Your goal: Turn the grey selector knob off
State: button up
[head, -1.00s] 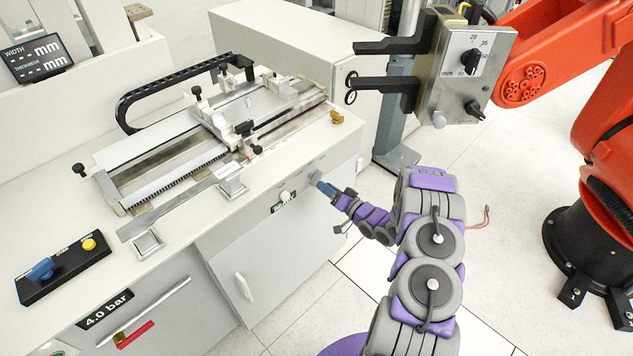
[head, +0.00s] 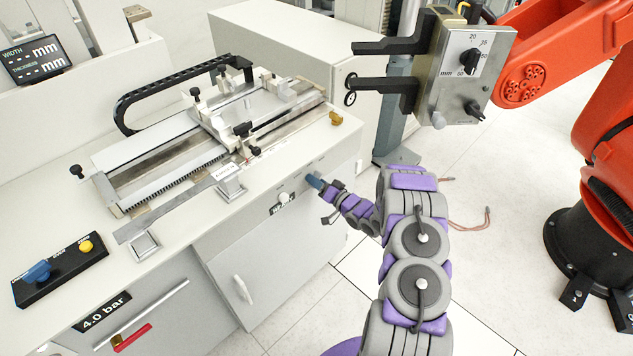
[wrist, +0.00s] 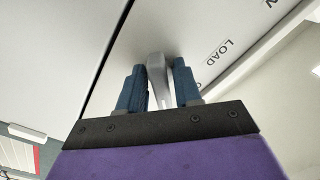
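The grey selector knob (wrist: 158,72) shows in the wrist view between the two blue fingers of my gripper (wrist: 160,88), on a pale panel marked LOAD. One finger lies on each side of it. Whether both fingers press on it is not clear. In the head view my gripper (head: 314,181) is at the upper front panel of the white cabinet (head: 262,245), its fingertips at the panel. There the knob is mostly hidden by the fingers.
A round white knob (head: 284,198) with a black label sits left of my gripper. Above are the bench and its sliding fixture (head: 190,140). A grey box with dials (head: 465,75) and a red robot arm (head: 600,140) stand to the right. Floor is clear below.

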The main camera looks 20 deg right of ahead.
jog(key=shift+d, duration=0.1)
jog(key=shift+c, duration=1.3)
jog(key=shift+n, duration=0.3)
jog(key=n, duration=0.3)
jog(key=shift+d+f+n, duration=0.1)
jog(key=shift+n, duration=0.2)
jog(key=shift+n+b, duration=0.7)
jog(key=shift+n, duration=1.5)
jog(key=o, duration=0.7)
jog(key=shift+d, duration=0.1)
jog(key=shift+o, duration=0.2)
